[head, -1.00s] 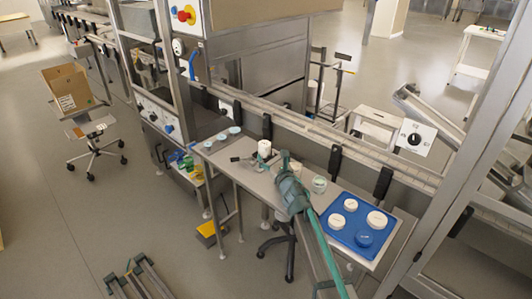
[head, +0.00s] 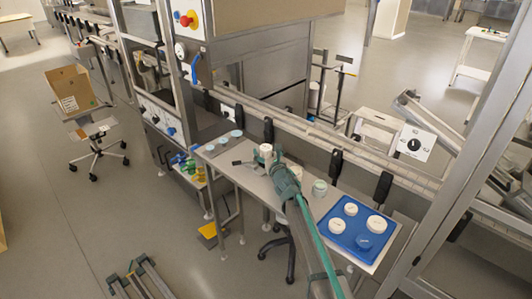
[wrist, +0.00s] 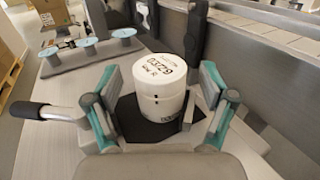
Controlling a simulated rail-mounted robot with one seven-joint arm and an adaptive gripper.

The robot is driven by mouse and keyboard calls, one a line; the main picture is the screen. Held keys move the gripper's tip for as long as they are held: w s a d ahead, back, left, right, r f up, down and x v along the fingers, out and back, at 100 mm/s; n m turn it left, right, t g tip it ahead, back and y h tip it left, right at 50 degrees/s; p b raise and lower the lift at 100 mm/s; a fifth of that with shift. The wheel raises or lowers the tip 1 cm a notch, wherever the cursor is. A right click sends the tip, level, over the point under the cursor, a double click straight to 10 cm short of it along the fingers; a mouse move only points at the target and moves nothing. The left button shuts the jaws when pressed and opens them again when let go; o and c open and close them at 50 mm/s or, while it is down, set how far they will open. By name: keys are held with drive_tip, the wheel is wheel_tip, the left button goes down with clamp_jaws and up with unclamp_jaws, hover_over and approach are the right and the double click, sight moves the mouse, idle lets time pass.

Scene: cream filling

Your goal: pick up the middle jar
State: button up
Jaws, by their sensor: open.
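In the wrist view a white lidded jar (wrist: 159,87) with black print on its lid stands upright on a dark pad. My gripper (wrist: 165,108) is open, with a finger on either side of this jar and gaps between. In the head view this white jar (head: 265,152) is just beyond my gripper (head: 275,164). A pale jar (head: 319,188) stands to the right of my gripper. Another pale shape (head: 297,171) shows partly behind my gripper. I cannot tell for sure which one is the middle jar.
A blue tray (head: 333,239) with several round white and blue items lies at the table's right end. Pale blue discs (head: 222,139) sit at the left end. A black-handled lever (wrist: 50,112) is left of the jar. A conveyor rail (head: 300,136) runs behind.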

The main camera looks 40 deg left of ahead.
drive_tip(key=shift+c, duration=0.3)
drive_tip(key=c, duration=1.3)
drive_tip(key=shift+o, duration=0.2)
drive_tip(key=shift+r, duration=0.1)
